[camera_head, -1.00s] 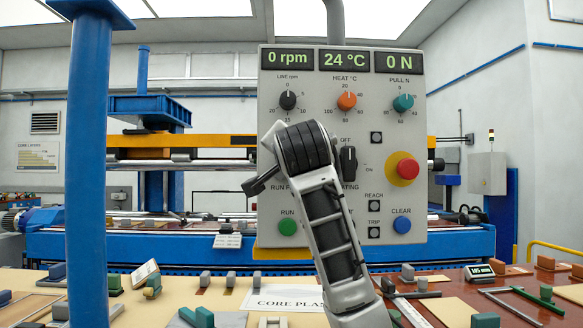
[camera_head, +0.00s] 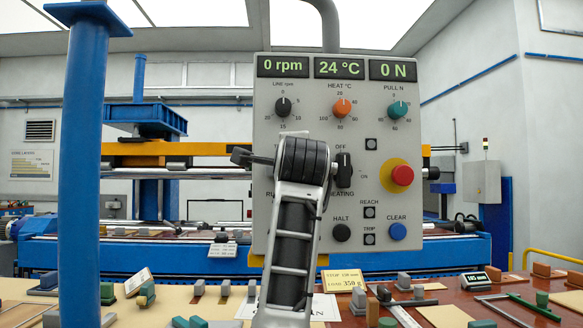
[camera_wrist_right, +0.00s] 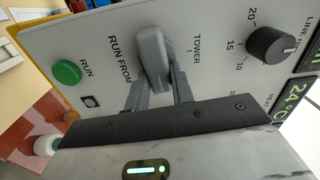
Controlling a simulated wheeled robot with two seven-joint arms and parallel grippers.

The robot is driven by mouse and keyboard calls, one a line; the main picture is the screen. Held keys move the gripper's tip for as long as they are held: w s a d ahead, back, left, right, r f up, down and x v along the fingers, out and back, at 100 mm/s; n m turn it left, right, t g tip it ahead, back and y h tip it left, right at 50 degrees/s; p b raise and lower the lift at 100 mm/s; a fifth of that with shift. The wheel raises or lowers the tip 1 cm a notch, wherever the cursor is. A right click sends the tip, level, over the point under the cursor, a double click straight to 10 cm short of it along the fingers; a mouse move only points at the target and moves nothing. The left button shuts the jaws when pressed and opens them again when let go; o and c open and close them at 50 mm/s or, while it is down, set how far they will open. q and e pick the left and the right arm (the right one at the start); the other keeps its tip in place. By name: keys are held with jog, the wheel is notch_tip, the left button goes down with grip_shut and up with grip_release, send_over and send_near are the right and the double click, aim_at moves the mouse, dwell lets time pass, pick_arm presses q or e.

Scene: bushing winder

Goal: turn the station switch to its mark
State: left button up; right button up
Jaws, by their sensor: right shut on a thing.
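The station switch (camera_wrist_right: 152,58) is a grey lever knob on the panel, between the words RUN FROM and TOWER in the right wrist view. My right gripper (camera_wrist_right: 156,86) has one finger on each side of the knob and is shut on it. The knob's long side points roughly up in that view. A short tick shows by TOWER; I see no other mark for this switch. In the head view my right arm (camera_head: 295,225) stands in front of the panel (camera_head: 330,130) and hides the switch. My left gripper is not in view.
Close by are the black line-speed dial (camera_wrist_right: 272,45) and green RUN button (camera_wrist_right: 66,72). In the head view a black heating switch (camera_head: 344,170), red stop button (camera_head: 402,176) and blue CLEAR button (camera_head: 397,230) lie right of my arm. A blue post (camera_head: 86,170) stands at left.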

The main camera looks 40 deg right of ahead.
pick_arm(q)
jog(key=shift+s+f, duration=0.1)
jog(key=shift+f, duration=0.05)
pick_arm(e)
jog(key=shift+f+m, duration=0.25)
jog(key=shift+m, duration=0.25)
jog(key=o, duration=1)
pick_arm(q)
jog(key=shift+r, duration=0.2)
pick_arm(e)
jog(key=shift+r, duration=0.1)
pick_arm(q)
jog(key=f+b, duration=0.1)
jog(key=b, duration=0.1)
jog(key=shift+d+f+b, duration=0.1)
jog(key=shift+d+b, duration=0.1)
jog(key=shift+b, duration=0.2)
pick_arm(e)
jog(key=v, duration=1.6)
jog(key=shift+s+d, duration=0.1)
jog(key=shift+r, duration=0.15)
